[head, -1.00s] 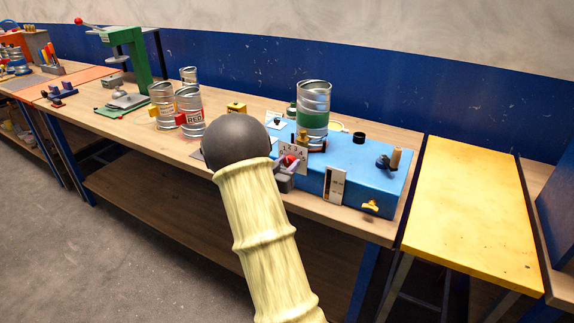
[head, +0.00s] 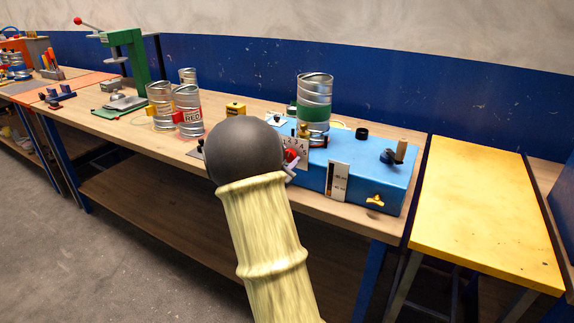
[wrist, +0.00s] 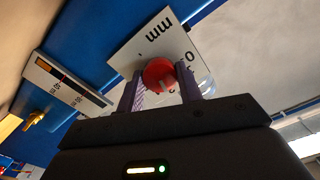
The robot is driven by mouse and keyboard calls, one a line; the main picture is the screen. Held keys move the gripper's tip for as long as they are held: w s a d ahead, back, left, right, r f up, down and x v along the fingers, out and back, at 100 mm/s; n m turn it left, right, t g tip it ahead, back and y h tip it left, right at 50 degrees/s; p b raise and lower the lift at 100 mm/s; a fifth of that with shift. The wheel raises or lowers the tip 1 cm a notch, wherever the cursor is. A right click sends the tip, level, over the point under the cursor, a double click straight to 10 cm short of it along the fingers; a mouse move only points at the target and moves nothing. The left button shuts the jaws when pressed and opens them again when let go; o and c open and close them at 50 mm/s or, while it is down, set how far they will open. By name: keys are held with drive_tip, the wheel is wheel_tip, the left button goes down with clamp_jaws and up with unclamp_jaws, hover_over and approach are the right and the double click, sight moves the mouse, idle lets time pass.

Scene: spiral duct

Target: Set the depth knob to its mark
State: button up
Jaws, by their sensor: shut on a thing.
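The red depth knob (head: 291,156) is on the front of the blue machine (head: 375,178), before a white scale plate (head: 301,146) with numbers. In the wrist view the knob (wrist: 158,74) sits between the two purple fingers of my gripper (wrist: 162,84), which is shut on it. A pale bar shows on the knob's face. The plate (wrist: 140,45) carries "mm", a short dark tick and a few digits; the knob and fingers hide the rest. I cannot tell where the knob points. In the head view my arm hides most of the gripper.
A metal spiral duct (head: 315,100) with a green band stands on the machine. A slotted gauge (head: 337,181) and a yellow wing knob (head: 375,201) are to the knob's right. Tin cans (head: 187,108) and a green press (head: 130,60) stand left. A yellow table (head: 485,215) is at right.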

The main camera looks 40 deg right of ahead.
idle(0.4)
drive_tip(key=o, duration=1)
drive_tip(key=shift+a, duration=0.15)
drive_tip(key=v, duration=1.7)
drive_tip(key=shift+b, duration=0.35)
